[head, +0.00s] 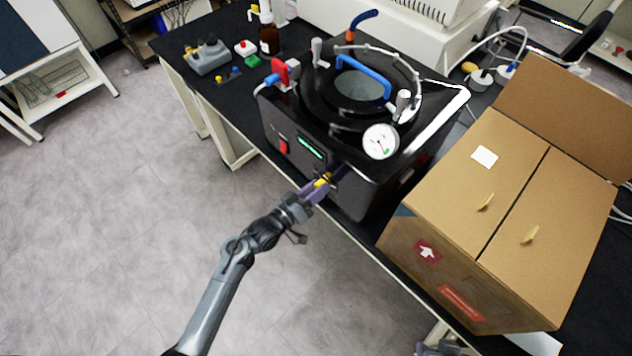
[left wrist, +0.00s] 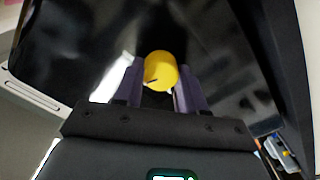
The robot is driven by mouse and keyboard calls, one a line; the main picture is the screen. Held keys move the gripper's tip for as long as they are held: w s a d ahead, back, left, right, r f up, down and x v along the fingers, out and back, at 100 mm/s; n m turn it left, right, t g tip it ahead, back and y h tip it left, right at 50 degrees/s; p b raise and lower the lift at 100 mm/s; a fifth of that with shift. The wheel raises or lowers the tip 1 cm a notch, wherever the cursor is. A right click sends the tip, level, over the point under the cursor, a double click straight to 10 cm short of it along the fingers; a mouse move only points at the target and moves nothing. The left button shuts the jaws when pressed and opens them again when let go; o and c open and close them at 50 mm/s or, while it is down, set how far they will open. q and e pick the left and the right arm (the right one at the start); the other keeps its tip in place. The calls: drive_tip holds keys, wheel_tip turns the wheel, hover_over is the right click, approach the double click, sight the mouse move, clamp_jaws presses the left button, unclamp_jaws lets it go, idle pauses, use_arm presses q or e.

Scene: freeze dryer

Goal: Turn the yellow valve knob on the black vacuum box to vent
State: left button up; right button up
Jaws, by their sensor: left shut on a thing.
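The black vacuum box (head: 300,128) stands on the dark bench with a round lid, a blue handle and a lit green display. The yellow valve knob (head: 322,182) is on its front face, below and right of the display. My left gripper (head: 318,188) is at the front face and shut on the yellow knob. In the left wrist view the yellow knob (left wrist: 161,68) sits between the two purple fingers, with a dark mark on its face. The knob's far side is hidden.
A large cardboard box (head: 470,215) stands right of the vacuum box, close to it. A white pressure gauge (head: 381,142) is on the vacuum box's top. A brown bottle (head: 268,36) and small items are at the back left. The floor in front is clear.

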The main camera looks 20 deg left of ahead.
use_arm(q)
drive_tip(key=shift+f+n+p, duration=0.15)
drive_tip(key=shift+n+p, duration=4.8)
drive_tip(key=shift+n, duration=2.95)
drive_tip(key=o, duration=1.1)
drive_tip(key=shift+c, duration=0.2)
drive_tip(key=shift+a, duration=0.1)
